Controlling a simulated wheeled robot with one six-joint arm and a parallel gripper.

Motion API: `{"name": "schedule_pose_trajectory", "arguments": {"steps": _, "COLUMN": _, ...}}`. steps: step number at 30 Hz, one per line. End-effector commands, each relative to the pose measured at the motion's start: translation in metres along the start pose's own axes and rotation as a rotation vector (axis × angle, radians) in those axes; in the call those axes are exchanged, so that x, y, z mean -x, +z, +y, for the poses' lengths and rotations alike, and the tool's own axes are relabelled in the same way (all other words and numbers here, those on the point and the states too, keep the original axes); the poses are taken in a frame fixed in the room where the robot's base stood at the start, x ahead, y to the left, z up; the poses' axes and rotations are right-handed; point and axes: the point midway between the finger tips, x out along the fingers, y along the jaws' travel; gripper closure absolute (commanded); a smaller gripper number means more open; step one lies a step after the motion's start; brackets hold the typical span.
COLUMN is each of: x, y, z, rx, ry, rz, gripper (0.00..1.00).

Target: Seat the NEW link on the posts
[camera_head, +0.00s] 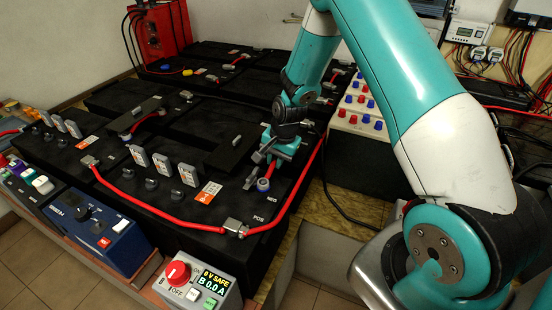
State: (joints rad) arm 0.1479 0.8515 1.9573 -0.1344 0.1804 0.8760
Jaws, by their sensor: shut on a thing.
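I cannot tell whether the piece touches a post. No NEW marking is readable. A grey clamp-like terminal (234,226) sits near the POS marking, with red cables running from it.
A long red cable (150,208) runs along the front battery. A panel with red and blue knobs (360,105) stands right of the batteries. A grey box (197,284) with a red knob and "0 V SAFE" display is in front. A blue box (95,232) stands left.

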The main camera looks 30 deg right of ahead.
Motion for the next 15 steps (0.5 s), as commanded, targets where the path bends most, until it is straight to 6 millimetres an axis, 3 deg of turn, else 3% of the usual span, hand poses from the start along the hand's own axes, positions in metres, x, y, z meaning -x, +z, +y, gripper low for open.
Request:
{"name": "schedule_pose_trajectory", "arguments": {"steps": 8, "x": 0.0002, "y": -0.0002, "z": -0.0003, "rx": 0.000, "ry": -0.001, "rz": 0.001, "gripper": 1.00}}
{"name": "schedule_pose_trajectory", "arguments": {"steps": 9, "x": 0.0002, "y": -0.0002, "z": -0.0003, "rx": 0.000, "ry": -0.001, "rz": 0.001, "gripper": 0.79}}
{"name": "schedule_pose_trajectory", "arguments": {"steps": 12, "x": 0.0002, "y": -0.0002, "z": -0.0002, "rx": 0.000, "ry": -0.001, "rz": 0.000, "gripper": 0.56}}
{"name": "schedule_pose_trajectory", "arguments": {"steps": 15, "x": 0.0002, "y": -0.0001, "z": -0.0002, "rx": 0.000, "ry": -0.001, "rz": 0.000, "gripper": 0.54}}
